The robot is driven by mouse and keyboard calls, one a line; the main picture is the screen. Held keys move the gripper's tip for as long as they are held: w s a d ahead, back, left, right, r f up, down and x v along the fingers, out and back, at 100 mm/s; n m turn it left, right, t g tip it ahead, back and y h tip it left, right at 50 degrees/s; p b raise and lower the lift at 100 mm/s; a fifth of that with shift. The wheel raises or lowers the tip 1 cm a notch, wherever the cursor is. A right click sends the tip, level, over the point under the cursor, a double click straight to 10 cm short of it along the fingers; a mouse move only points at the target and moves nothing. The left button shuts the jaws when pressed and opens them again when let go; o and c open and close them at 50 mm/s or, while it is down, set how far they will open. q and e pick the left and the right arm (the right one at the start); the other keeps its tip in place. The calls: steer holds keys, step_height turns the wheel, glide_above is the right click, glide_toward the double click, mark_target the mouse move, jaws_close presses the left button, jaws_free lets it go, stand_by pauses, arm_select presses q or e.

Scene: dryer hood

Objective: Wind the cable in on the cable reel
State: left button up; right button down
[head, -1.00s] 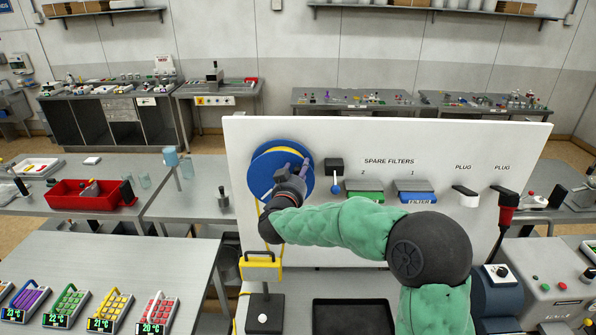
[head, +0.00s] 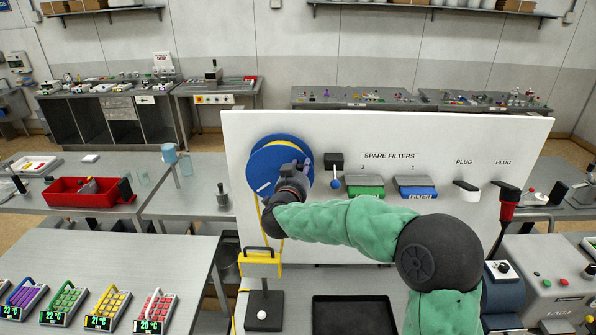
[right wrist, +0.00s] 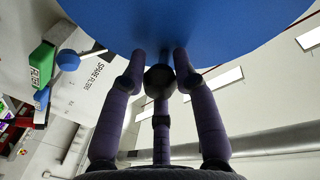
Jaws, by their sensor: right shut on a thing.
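The blue cable reel (head: 268,165) is mounted on the upper left of the white panel. A yellow cable (head: 261,222) hangs from it to a yellow block with a dark handle (head: 262,266) below. My right gripper (head: 300,168) is at the front face of the reel, its fingers closed around a crank knob. In the right wrist view the purple fingers close around a dark knob (right wrist: 160,78) just in front of the blue reel disc (right wrist: 200,25). The knob is mostly hidden in the head view. My left gripper is not in view.
The white panel (head: 330,230) also carries a blue-knobbed lever (head: 334,172), green and blue spare filters (head: 364,186), and plugs (head: 467,190) to the right. A black tray (head: 352,315) and a dark stand (head: 263,308) are below. My arm crosses the panel's front.

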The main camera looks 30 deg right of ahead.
mark_target(264, 195)
step_height(264, 195, down, 10)
steer(key=m+y+b, duration=0.3)
steer(key=m+b, duration=1)
steer(key=b, duration=0.2)
steer(key=shift+w+a+f+m+t+y+b, duration=0.55)
steer(key=shift+w+a+m+b, duration=0.7)
steer(key=shift+m+b, duration=1.55)
steer(key=shift+w+a+f+m+t+y+b, duration=0.3)
steer(key=shift+w+a+m+t+y+b, duration=0.25)
steer(key=shift+a+m+b, duration=2.15)
steer(key=shift+w+a+f+m+t+y+b, duration=0.7)
steer(key=shift+m+b, duration=1.1)
steer(key=shift+b, duration=2.05)
steer(key=shift+w+r+h, duration=0.3)
steer(key=c, duration=0.9)
jaws_free()
steer(key=shift+c, duration=0.2)
steer(key=shift+r, duration=0.15)
